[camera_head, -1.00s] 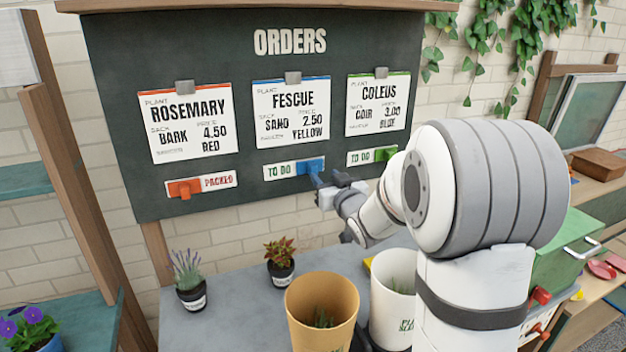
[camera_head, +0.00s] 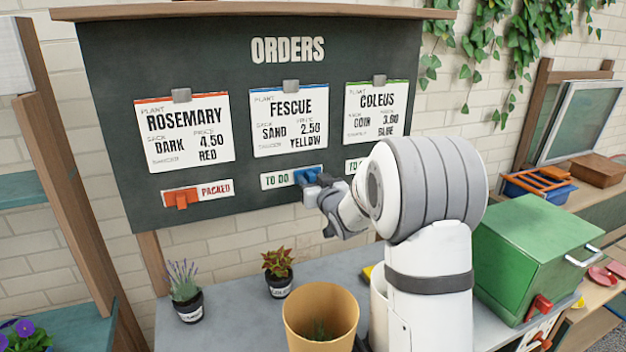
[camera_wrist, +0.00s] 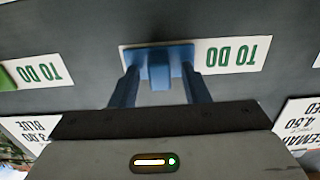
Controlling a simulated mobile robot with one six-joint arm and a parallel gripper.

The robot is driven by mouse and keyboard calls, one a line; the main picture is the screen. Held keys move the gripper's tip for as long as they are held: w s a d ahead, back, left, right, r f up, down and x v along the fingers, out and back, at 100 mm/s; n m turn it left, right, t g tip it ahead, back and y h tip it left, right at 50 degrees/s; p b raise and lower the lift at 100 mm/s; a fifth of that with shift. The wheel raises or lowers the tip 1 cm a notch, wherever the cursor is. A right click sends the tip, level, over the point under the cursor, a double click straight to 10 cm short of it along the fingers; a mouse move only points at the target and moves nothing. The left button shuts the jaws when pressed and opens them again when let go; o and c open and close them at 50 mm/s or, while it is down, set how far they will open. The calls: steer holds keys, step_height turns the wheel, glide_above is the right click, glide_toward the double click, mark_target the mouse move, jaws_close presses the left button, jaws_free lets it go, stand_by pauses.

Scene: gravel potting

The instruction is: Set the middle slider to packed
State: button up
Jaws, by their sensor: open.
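The middle slider is a blue knob (camera_head: 308,175) under the Fescue card on the dark orders board (camera_head: 240,205). It sits at the right end of its strip, with the words TO DO showing to its left. The wrist view shows the strip upside down, with the blue knob (camera_wrist: 158,74) between my two fingers. My gripper (camera_wrist: 160,84) is open, one finger on each side of the knob. In the head view my gripper (camera_head: 318,184) is at the knob's right side; whether a finger touches it I cannot tell.
The orange slider (camera_head: 181,198) on the left shows PACKED. The green slider (camera_wrist: 6,79) on the Coleus side shows TO DO. Below the board are two small potted plants, a tan pot (camera_head: 320,318) and a white pot (camera_head: 379,305). A green box (camera_head: 535,250) stands at right.

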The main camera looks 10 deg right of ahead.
steer(key=shift+c, duration=0.3)
jaws_close()
stand_by(0.3)
